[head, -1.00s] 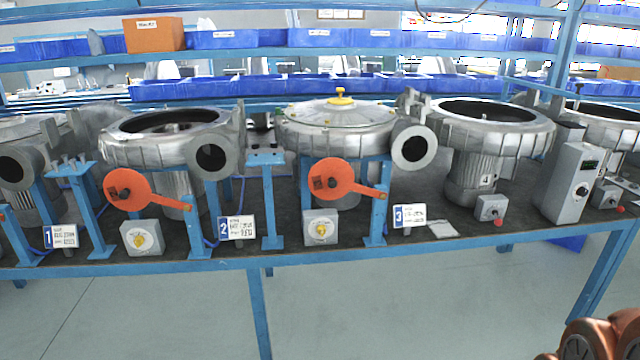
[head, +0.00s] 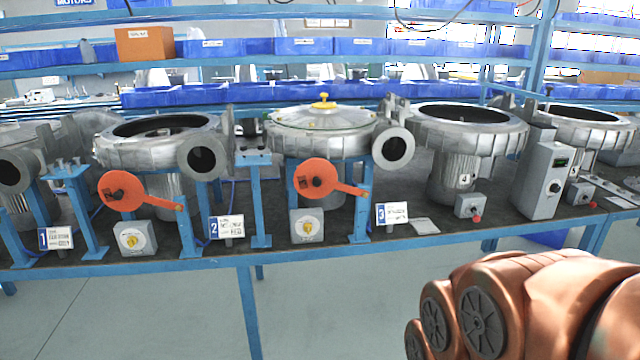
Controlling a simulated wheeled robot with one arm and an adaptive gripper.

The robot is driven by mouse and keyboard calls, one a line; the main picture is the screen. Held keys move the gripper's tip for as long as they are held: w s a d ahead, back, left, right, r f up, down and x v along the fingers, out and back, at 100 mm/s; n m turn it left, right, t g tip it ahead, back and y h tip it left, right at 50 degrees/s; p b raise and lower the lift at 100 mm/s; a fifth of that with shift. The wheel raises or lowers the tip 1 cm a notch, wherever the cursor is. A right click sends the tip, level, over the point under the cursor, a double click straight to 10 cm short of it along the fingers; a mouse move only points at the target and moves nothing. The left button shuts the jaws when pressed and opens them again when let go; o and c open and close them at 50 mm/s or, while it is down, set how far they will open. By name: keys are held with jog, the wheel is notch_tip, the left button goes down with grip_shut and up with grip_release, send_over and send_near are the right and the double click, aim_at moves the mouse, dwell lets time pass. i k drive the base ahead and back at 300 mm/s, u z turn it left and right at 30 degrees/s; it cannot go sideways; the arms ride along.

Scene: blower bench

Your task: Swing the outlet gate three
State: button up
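Two orange-red gate discs on arms stand along the blower bench. The right gate (head: 316,179) sits just left of the number 3 plate (head: 392,214); its arm runs right to a blue post. Its disc is swung left, clear of the dark round outlet (head: 394,148) above the plate, which is uncovered. The left gate (head: 124,191) is similarly swung left of another open outlet (head: 203,157), near the number 2 plate (head: 227,227). My copper-coloured arm shows at lower right, apart from the bench. My gripper is out of view.
The blower with a yellow knob on its lid (head: 323,113) stands behind the right gate. A switch box (head: 307,227) with a yellow knob sits below it. A tall grey control box (head: 543,180) stands to the right. The floor before the bench is clear.

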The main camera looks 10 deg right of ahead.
aim_at(316, 178)
jog(key=u, duration=0.5)
jog(key=i, duration=0.4)
jog(key=u, duration=0.75)
